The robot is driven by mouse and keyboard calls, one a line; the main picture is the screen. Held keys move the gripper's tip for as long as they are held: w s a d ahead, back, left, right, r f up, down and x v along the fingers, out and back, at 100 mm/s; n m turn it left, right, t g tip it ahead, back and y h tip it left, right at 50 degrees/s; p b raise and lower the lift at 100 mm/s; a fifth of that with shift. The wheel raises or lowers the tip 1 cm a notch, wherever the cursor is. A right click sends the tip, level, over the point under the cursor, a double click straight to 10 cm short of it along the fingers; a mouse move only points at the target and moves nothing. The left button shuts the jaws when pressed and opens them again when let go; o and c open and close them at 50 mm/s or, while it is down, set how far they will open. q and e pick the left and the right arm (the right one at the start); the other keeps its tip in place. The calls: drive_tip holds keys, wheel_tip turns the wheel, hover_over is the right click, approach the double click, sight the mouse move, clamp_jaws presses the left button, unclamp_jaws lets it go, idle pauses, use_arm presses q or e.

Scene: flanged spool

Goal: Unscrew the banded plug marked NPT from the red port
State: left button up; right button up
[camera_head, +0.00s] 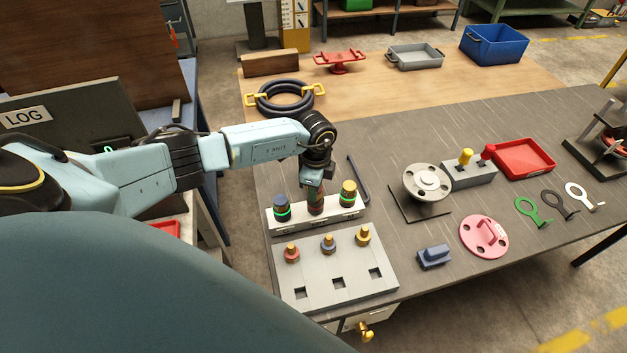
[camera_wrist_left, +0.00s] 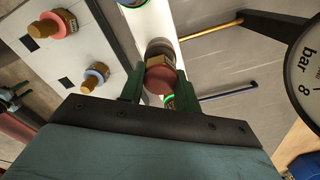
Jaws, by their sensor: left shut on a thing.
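A long pale block (camera_head: 325,219) carries three upright cylindrical fittings. The left one (camera_head: 282,208) is dark with a green ring, the right one (camera_head: 348,193) is olive and brass with a green ring. My left gripper (camera_head: 315,187) points down over the middle fitting (camera_head: 316,205), which looks reddish. In the left wrist view the gripper's green fingers (camera_wrist_left: 155,88) are shut around this fitting (camera_wrist_left: 160,78), which shows a red-brown end and a brass hex band. It appears still at its place on the block. No NPT lettering is readable. My right gripper is out of view.
In front, a grey plate (camera_head: 335,271) holds brass-topped red (camera_head: 291,254), blue (camera_head: 328,243) and yellow (camera_head: 363,236) pieces above square holes. A dark bent rod (camera_head: 358,179) lies close behind the block. A round flange (camera_head: 427,183) stands right. A gauge (camera_wrist_left: 308,70) shows at the wrist view's edge.

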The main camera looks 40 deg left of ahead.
use_arm(q)
drive_tip(key=shift+r, duration=2.55)
